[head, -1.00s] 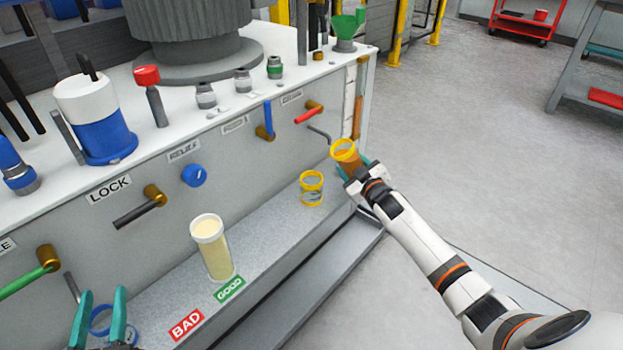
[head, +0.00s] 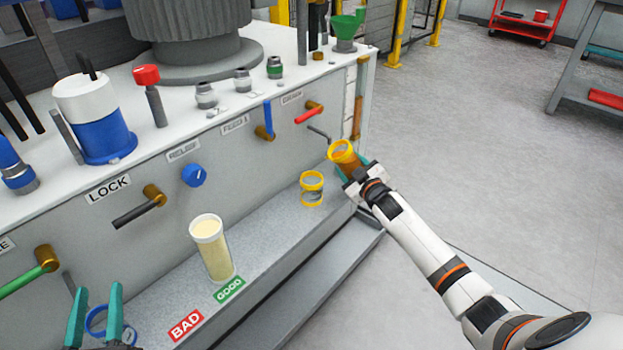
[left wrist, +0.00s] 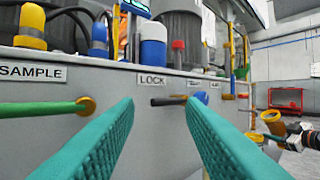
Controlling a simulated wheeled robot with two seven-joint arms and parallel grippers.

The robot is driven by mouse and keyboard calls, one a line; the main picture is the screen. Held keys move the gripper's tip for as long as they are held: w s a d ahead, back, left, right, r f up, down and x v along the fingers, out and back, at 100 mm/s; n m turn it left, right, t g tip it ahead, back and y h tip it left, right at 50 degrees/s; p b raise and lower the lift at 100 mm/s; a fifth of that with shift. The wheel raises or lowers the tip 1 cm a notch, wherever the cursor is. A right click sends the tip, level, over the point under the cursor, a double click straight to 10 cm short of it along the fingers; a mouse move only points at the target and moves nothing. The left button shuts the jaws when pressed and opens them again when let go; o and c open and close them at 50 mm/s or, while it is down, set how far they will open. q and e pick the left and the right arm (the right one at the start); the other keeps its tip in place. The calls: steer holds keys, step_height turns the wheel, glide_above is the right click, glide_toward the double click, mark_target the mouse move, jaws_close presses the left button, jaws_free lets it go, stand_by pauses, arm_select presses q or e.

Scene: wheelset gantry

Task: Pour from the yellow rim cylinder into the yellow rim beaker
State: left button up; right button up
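The yellow rim cylinder (head: 345,153) holds amber contents and leans, its mouth toward the upper left, beside the panel's right end. My right gripper (head: 356,170) is shut around it; it also shows at the right of the left wrist view (left wrist: 273,120). The yellow rim beaker (head: 312,188), clear with yellow bands, stands upright on the grey ledge, below and left of the cylinder, apart from it. No stream shows between them. My left gripper (head: 95,318) is open and empty at the lower left; its teal fingers are spread in the left wrist view (left wrist: 160,145).
A white-rimmed vessel (head: 212,248) with pale contents stands on the ledge (head: 265,240) near the GOOD and BAD labels. A blue-rimmed vessel (head: 97,322) is partly hidden behind my left fingers. Handles, such as the red one (head: 308,116), stick out from the panel above.

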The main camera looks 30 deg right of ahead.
arm_select(q)
steer(key=shift+s+d+r+t+h+b, duration=0.15)
steer(key=shift+s+r+t+h, duration=0.1)
steer(key=shift+r+t, duration=0.25)
steer(key=shift+s+a+r+t+h+b, duration=0.15)
steer(key=shift+r+t+h, duration=0.15)
steer(key=shift+r, duration=0.35)
arm_select(e)
steer(key=shift+a+n, duration=0.15)
steer(key=shift+n, duration=0.45)
arm_select(q)
steer(key=shift+s+d+r+t+b, duration=0.1)
steer(key=shift+s+r+t+b, duration=0.1)
steer(key=shift+s+r+t, duration=0.3)
steer(key=shift+s+r+t+b, duration=0.2)
steer(key=shift+r+t, duration=0.4)
steer(key=shift+r, duration=0.1)
arm_select(e)
steer(key=shift+f+n+h, duration=0.1)
steer(key=shift+n+h, duration=0.2)
steer(key=shift+n, duration=0.3)
arm_select(q)
steer(key=shift+w+f, duration=0.1)
steer(key=shift+w, duration=0.05)
arm_select(e)
steer(key=shift+r, duration=0.25)
stand_by(0.5)
